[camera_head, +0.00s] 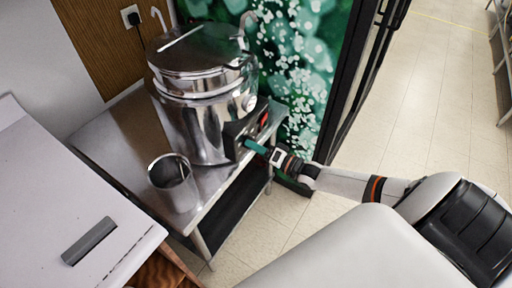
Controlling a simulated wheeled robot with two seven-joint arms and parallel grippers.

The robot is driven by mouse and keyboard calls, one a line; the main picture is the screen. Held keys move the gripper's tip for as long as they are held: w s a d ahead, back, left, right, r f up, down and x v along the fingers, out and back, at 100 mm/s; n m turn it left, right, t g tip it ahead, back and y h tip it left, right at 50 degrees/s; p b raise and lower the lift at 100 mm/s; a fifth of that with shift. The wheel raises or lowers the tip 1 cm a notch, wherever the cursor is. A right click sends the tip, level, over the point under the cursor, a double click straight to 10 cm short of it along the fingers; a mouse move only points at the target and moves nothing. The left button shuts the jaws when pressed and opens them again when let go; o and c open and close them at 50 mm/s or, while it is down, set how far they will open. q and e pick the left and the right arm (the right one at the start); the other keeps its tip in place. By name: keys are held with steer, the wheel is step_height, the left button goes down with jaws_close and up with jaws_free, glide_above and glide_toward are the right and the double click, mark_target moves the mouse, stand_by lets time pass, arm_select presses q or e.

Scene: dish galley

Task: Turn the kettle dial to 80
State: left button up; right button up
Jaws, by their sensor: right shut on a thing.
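The kettle (190,115) is a large shiny steel urn with a lid, upright on a small steel table. A dark control panel (234,129) is on its lower right side. My right gripper (252,146) reaches in from the right, its teal fingers at the panel. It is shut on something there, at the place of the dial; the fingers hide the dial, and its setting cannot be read. My left gripper is not in the picture.
A steel cup (173,183) stands on the steel table (113,134) in front of the kettle. A white counter (50,215) with a grey bar (89,241) is at the left. Open tiled floor (430,90) lies to the right. A wall socket (131,16) is behind.

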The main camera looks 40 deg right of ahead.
steer(key=shift+f, duration=0.1)
steer(key=o, duration=1)
steer(key=shift+c, duration=0.2)
steer(key=v, duration=1.2)
steer(key=shift+b, duration=0.4)
steer(key=shift+f, duration=0.1)
steer(key=s+f+n+g+h, duration=0.15)
steer(key=s+f, duration=0.25)
steer(key=f, duration=0.5)
steer(key=s+f+n+g+h, duration=0.1)
steer(key=s+f+g+h, duration=0.2)
steer(key=f, duration=0.6)
steer(key=s+f+n+g+h, duration=0.2)
steer(key=s+f, duration=0.2)
steer(key=f, duration=0.5)
steer(key=s+a+f+n+g, duration=0.2)
steer(key=s+a+f+g, duration=0.2)
steer(key=s, duration=0.7)
steer(key=s+a+f+n+g, duration=0.3)
steer(key=s+a+f+g, duration=0.2)
steer(key=s+a+f, duration=0.4)
steer(key=shift+s+a+f, duration=0.3)
steer(key=shift+s+f, duration=0.2)
steer(key=shift+s, duration=0.5)
